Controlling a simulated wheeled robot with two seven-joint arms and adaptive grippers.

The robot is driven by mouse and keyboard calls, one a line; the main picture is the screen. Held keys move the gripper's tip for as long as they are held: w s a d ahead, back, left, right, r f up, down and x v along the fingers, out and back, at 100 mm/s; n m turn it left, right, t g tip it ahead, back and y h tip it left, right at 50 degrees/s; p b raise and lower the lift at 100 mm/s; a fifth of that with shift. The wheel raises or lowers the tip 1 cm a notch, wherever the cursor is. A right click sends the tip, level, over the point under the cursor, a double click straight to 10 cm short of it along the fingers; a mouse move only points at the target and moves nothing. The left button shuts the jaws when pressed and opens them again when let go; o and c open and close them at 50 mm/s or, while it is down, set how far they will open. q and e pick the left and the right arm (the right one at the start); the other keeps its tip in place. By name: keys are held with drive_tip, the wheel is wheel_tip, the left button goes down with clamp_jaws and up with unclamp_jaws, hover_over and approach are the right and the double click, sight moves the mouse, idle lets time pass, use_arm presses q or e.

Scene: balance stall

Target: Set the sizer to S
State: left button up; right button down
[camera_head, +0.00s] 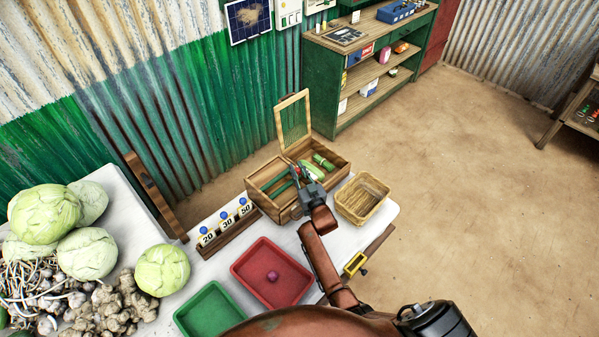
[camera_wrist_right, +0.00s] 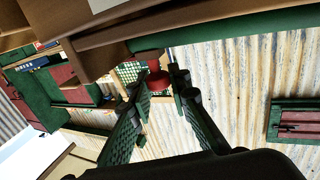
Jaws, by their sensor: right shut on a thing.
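A wooden box (camera_head: 268,205) with compartments stands on the white table, its mesh lid (camera_head: 293,121) raised. My right gripper (camera_head: 305,176) is over the box's front part. In the right wrist view a red knob-like piece (camera_wrist_right: 156,75) sits between the fingertips of this gripper (camera_wrist_right: 162,84), which is shut on it. The green mesh shows behind it. A brown bar with a yellow frame (camera_head: 355,264) lies at the table's right edge. I cannot tell which part is the sizer, and no S mark is readable. My left gripper is out of view.
A wicker basket (camera_head: 363,198) stands right of the box. A red tray (camera_head: 255,285) holds a small purple thing, beside a green tray (camera_head: 207,311). Blocks marked 20, 30, 50 (camera_head: 227,225) stand left of the box. Cabbages (camera_head: 162,270) and roots fill the left.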

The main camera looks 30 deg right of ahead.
drive_tip(key=c, duration=1.8)
unclamp_jaws()
drive_tip(key=shift+w, duration=0.1)
drive_tip(key=shift+o, duration=0.2)
drive_tip(key=s, duration=1.2)
drive_tip(key=shift+a, duration=0.35)
